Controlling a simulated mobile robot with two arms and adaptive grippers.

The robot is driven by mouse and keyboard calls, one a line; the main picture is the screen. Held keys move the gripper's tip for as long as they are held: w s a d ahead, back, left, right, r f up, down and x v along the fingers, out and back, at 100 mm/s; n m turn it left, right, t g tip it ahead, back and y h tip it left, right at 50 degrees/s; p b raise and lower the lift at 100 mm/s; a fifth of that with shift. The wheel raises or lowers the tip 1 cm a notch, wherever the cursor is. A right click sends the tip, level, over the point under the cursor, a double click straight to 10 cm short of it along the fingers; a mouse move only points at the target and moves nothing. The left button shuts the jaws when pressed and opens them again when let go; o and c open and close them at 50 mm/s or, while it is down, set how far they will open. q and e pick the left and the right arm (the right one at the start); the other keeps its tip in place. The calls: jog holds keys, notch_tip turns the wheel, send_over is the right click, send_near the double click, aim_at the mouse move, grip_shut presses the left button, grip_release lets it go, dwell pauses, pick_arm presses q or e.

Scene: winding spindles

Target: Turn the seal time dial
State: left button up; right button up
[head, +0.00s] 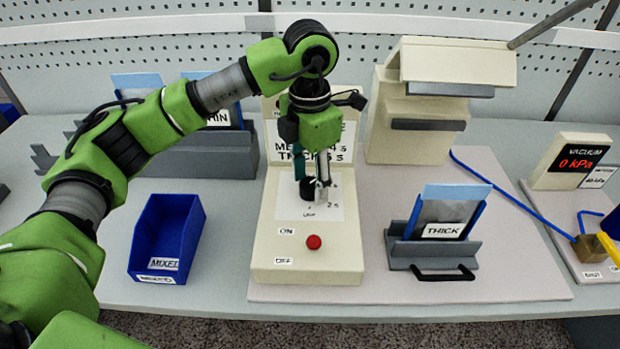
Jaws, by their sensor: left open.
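The seal time dial (309,188) is a dark round knob on the cream control box (270,262), in the middle of the head view. My right gripper is out of view.
A blue MIXED bin (145,240) stands left of the box. A grey holder (404,249) with a THICK pouch stands to the right. A cream sealer (395,140) is behind, and a vacuum gauge (571,162) is at far right. Bench between bin and box is clear.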

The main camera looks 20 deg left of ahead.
aim_at(311, 183)
pick_arm(q)
notch_tip(311, 183, up, 12)
dwell(0.4)
